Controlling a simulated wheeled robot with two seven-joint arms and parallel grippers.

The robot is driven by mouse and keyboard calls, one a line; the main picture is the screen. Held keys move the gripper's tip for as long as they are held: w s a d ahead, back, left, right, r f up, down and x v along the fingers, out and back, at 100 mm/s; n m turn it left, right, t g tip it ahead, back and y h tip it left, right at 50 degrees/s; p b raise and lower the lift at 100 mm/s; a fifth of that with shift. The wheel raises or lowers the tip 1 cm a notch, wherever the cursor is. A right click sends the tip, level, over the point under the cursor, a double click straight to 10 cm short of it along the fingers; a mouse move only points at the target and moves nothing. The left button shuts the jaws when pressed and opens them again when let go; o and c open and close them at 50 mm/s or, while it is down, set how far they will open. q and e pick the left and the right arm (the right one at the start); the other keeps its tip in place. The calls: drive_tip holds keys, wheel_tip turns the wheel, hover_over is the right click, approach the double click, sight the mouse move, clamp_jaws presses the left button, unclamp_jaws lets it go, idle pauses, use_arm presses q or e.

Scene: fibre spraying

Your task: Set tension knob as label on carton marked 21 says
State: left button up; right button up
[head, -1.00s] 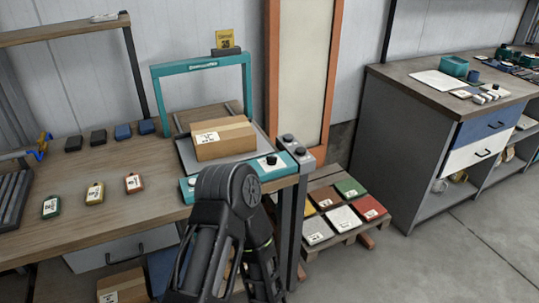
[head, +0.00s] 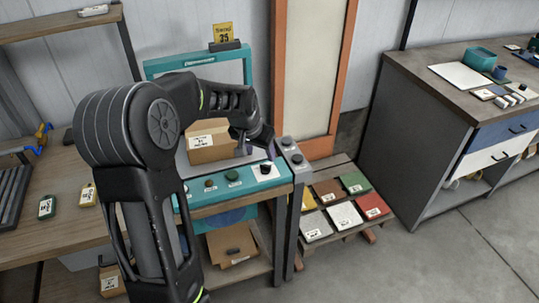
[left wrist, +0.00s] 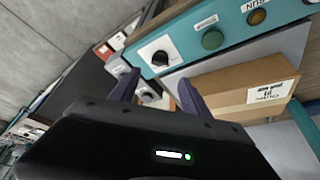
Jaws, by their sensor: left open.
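A dark round knob (head: 265,168) sits on a white plate on the teal control panel (head: 205,203). In the left wrist view, the knob (left wrist: 160,57) has a pale pointer mark. A brown carton (head: 208,153) with a white label lies on the machine behind the panel, partly hidden by my arm; its label (left wrist: 272,92) is too blurred to read surely. My left gripper (head: 258,151) is open and empty, close above and behind the knob in the head view. In the left wrist view its fingers (left wrist: 159,80) point towards the knob. My right gripper is not in view.
Green (head: 232,175) and brown (head: 211,184) buttons sit left of the knob. A grey post with two dark knobs (head: 297,158) stands right of the panel. A yellow sign (head: 223,32) tops the teal frame. A pallet (head: 325,237) holds several coloured pads. An open carton (head: 232,245) sits below.

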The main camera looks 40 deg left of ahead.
sight(265, 165)
use_arm(q)
drive_tip(key=shift+s, duration=0.15)
drive_tip(key=shift+f, duration=0.1)
drive_tip(key=shift+p+x, duration=0.7)
drive_tip(key=shift+x, duration=3.2)
drive_tip(key=shift+c, duration=0.5)
clamp_jaws()
